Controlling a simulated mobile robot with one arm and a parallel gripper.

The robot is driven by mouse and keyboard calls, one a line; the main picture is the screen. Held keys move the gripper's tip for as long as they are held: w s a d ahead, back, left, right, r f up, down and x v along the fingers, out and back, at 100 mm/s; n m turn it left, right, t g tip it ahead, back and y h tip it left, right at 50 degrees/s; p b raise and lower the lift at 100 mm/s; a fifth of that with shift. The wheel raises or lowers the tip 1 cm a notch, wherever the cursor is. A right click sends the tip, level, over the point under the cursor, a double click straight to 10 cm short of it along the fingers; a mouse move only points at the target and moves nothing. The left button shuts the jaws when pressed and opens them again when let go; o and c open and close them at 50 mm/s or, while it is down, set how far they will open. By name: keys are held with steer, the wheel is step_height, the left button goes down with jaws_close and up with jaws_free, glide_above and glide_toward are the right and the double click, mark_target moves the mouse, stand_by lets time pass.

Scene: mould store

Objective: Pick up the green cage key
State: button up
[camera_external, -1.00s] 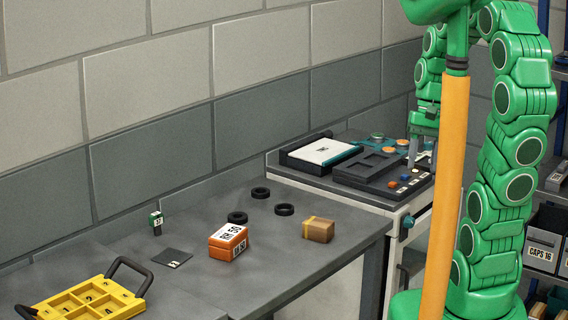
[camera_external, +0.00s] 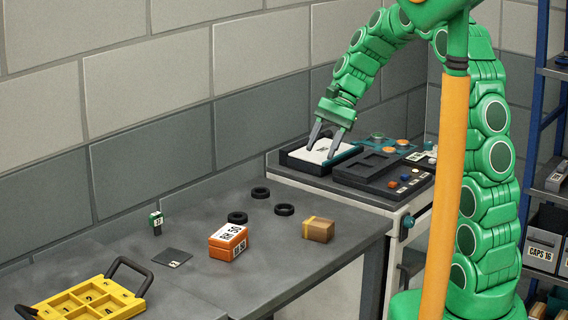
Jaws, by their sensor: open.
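A small green and white object (camera_external: 156,220) stands upright on the grey bench, near the wall at the left; it may be the green cage key, but it is too small to be sure. My gripper (camera_external: 321,153) is open and empty. It points down over the black tray with a white sheet or block (camera_external: 322,151) at the far right end, well to the right of and behind the green object.
The bench holds a yellow compartment tray (camera_external: 60,312), a dark flat plate (camera_external: 172,258), an orange box (camera_external: 228,242), a small cardboard box (camera_external: 318,230) and black rings (camera_external: 284,210). A dark panel with buttons (camera_external: 385,178) is beside my gripper.

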steer(key=w+a+f+m+g+y, duration=0.1)
steer(key=w+a+f, duration=0.25)
steer(key=a, duration=0.65)
steer(key=m+g+y, duration=0.3)
steer(key=m+g, duration=0.1)
glide_toward(151, 227)
steer(key=shift+s+a+f, duration=0.2)
steer(key=shift+a+f, duration=0.15)
steer(key=shift+f, duration=0.25)
steer(key=shift+s+a+f, duration=0.1)
steer(key=shift+a+f, duration=0.15)
steer(key=shift+a, duration=0.15)
steer(key=shift+x, duration=3.9)
steer(key=shift+a+r, duration=0.1)
steer(key=shift+r, duration=0.05)
steer(key=shift+c, duration=0.2)
jaws_close()
